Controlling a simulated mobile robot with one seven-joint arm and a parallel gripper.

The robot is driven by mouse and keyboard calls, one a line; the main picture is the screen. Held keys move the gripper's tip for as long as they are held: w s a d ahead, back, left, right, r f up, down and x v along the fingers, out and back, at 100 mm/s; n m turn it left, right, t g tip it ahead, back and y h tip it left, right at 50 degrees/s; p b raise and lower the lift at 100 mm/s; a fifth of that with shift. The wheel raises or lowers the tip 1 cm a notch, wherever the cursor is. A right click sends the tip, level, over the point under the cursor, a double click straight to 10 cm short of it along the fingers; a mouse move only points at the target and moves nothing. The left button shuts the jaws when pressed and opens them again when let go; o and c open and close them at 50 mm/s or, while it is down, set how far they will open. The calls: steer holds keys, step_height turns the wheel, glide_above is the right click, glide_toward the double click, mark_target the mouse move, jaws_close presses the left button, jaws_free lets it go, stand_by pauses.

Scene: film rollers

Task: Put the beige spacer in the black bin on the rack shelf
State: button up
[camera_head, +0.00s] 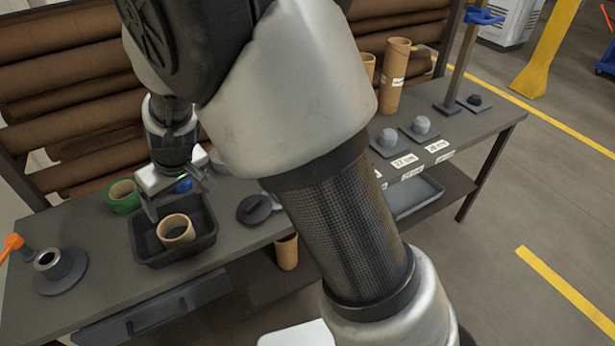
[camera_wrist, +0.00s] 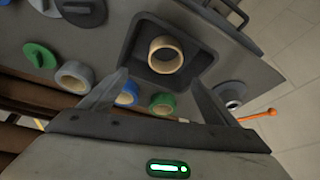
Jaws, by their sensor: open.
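The black bin (camera_head: 180,257) stands on the grey top of the rack and also shows in the wrist view (camera_wrist: 137,62). A beige ring-shaped spacer (camera_head: 176,230) is inside it, with its round opening facing up; it also shows in the wrist view (camera_wrist: 166,55). My gripper (camera_head: 180,196) is above the back of the bin, fingers apart and nothing between them. In the wrist view the open fingertips (camera_wrist: 157,77) are apart from the spacer, which lies beyond them.
A green ring (camera_head: 122,196) lies behind the bin, and a blue ring (camera_wrist: 127,94) shows in the wrist view. A dark flanged disc (camera_head: 254,209) is right of the bin, a flanged hub (camera_head: 61,269) left. Tall cardboard cores (camera_head: 395,76) stand at the back right.

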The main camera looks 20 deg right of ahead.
steer(key=s+d+r+m+t, duration=0.15)
steer(key=s+d+r, duration=0.25)
steer(key=d+r, duration=0.4)
steer(key=s+d+r+m+g, duration=0.1)
steer(key=s+d+r+m, duration=0.1)
steer(key=s+d+r, duration=0.4)
steer(key=s+d+r+m+t+h, duration=0.1)
steer(key=s+d+r+m+h, duration=0.1)
steer(key=s+d, duration=0.9)
step_height(320, 180, up, 2)
steer(key=shift+s+d+r+m+h, duration=0.15)
steer(key=shift+d+m+h, duration=0.35)
steer(key=shift+d, duration=0.6)
